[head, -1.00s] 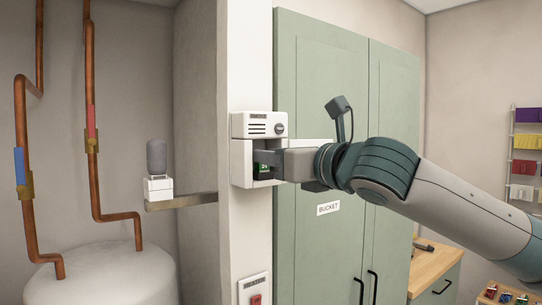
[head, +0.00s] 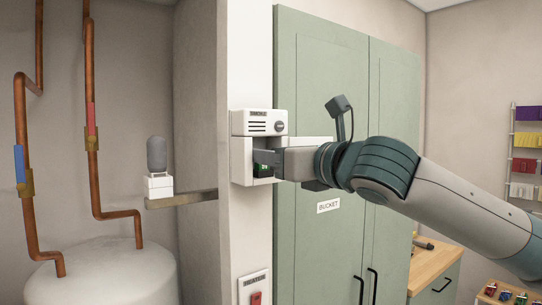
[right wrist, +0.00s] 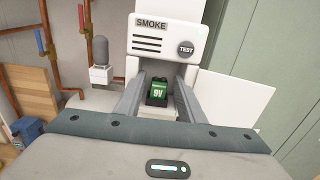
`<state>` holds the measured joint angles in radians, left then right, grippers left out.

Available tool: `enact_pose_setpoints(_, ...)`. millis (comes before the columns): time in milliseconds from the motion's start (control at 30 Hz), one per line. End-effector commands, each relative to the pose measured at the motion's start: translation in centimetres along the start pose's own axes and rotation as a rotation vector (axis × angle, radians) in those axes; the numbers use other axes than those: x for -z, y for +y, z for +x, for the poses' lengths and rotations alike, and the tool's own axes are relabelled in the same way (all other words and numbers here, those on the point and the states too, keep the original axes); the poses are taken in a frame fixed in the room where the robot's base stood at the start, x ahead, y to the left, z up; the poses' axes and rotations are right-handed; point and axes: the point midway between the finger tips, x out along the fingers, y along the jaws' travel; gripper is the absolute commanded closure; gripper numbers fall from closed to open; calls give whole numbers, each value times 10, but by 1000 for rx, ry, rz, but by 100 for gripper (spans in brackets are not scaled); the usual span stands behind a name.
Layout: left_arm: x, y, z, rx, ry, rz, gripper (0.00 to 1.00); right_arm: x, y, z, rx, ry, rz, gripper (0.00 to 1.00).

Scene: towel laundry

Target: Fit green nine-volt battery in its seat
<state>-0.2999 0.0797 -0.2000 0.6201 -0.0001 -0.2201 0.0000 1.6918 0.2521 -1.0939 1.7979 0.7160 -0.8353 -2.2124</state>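The green nine-volt battery (right wrist: 157,92) stands upright in the open bay of the white smoke alarm (head: 258,124), under the speaker slots. In the head view, its green face (head: 263,171) shows small and dark inside the white bay walls. My right gripper (right wrist: 163,82) reaches into the bay from the right, with a finger on each side of the battery. The fingers look open, with a narrow gap beside the battery. In the head view, the near finger (head: 267,156) covers its upper part. The contacts behind the battery are hidden. My left gripper is not in view.
The alarm is on a white wall post beside green cabinet doors (head: 325,120). A white cover (right wrist: 237,110) extends right of the bay. A grey sensor (head: 157,156) sits on a shelf at left. A heater switch (head: 254,287) is below.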

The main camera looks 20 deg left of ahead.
Motion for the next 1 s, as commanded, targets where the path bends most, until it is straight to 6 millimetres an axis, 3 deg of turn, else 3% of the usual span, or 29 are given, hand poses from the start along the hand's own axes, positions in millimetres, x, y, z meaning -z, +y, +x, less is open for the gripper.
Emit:
enact_pose_setpoints(167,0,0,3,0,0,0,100,0,0,-4,0,-1,-1,58)
enact_pose_setpoints(367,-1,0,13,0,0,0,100,3,0,-22,0,-1,-1,58)
enact_pose_setpoints(1000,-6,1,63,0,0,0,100,2,-1,-143,2,-3,-2,58)
